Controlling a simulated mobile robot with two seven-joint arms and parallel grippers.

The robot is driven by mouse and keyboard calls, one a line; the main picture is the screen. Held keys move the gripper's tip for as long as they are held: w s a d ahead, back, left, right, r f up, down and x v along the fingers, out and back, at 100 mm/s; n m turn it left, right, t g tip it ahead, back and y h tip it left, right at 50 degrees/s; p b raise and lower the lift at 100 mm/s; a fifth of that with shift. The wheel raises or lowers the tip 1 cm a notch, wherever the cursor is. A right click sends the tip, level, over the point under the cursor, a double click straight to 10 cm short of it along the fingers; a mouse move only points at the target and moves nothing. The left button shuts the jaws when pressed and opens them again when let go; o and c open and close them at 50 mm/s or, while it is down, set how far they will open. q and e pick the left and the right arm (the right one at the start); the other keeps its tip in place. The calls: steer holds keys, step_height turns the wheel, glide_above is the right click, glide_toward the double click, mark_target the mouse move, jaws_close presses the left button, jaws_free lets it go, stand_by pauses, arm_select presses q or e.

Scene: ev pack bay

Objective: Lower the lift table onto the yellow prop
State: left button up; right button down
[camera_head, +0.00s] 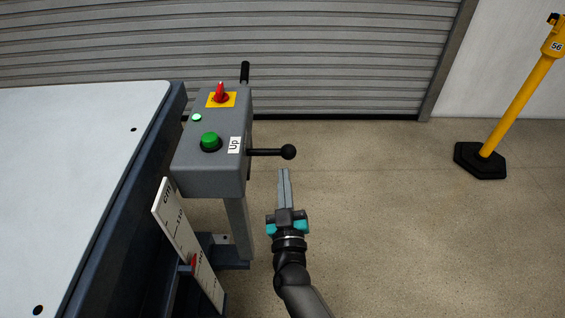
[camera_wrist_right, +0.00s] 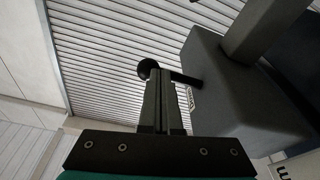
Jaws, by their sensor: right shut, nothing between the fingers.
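The lift table (camera_head: 70,150) fills the left side of the head view, with a white top and dark edge. Beside it a grey control box (camera_head: 205,178) stands on a post. A black lever with a ball knob (camera_head: 288,152) sticks out of its right side, near a label "Up". The knob (camera_wrist_right: 146,67) also shows in the right wrist view, just beyond the fingertips. My right gripper (camera_head: 284,173) is shut and empty, its tips close below the knob; contact cannot be told. A yellow post marked 56 (camera_head: 520,100) stands far right; I cannot tell whether it is the prop. My left gripper is out of view.
The box carries a green button (camera_head: 210,141), a red switch on a yellow plate (camera_head: 221,95) and a small pale green light (camera_head: 197,117). A white centimetre scale (camera_head: 177,229) with a red pointer (camera_head: 194,262) leans beside the table.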

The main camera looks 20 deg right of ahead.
steer(key=v, duration=0.3)
steer(key=shift+s+a, duration=0.1)
steer(key=shift+s, duration=0.1)
steer(key=shift+r, duration=0.1)
stand_by(0.5)
steer(key=s+a+f+n+g+y, duration=0.2)
steer(key=s+f+g+y, duration=0.3)
steer(key=f, duration=0.8)
steer(key=s+a+f+n+g+y, duration=0.1)
steer(key=s+f+g, duration=0.45)
steer(key=f, duration=0.75)
steer(key=s+d+f+g, duration=0.2)
steer(key=s+d+f, duration=0.1)
steer(key=s, duration=0.6)
steer(key=s+d+f+g+h, duration=0.1)
steer(key=s+d+f+g, duration=0.2)
steer(key=s+f, duration=0.3)
steer(key=s+d+f+g, duration=0.3)
steer(key=s+f, duration=0.2)
steer(key=s, duration=0.8)
steer(key=shift+m, duration=0.4)
steer(key=shift+w+f, duration=0.1)
steer(key=shift+w, duration=0.05)
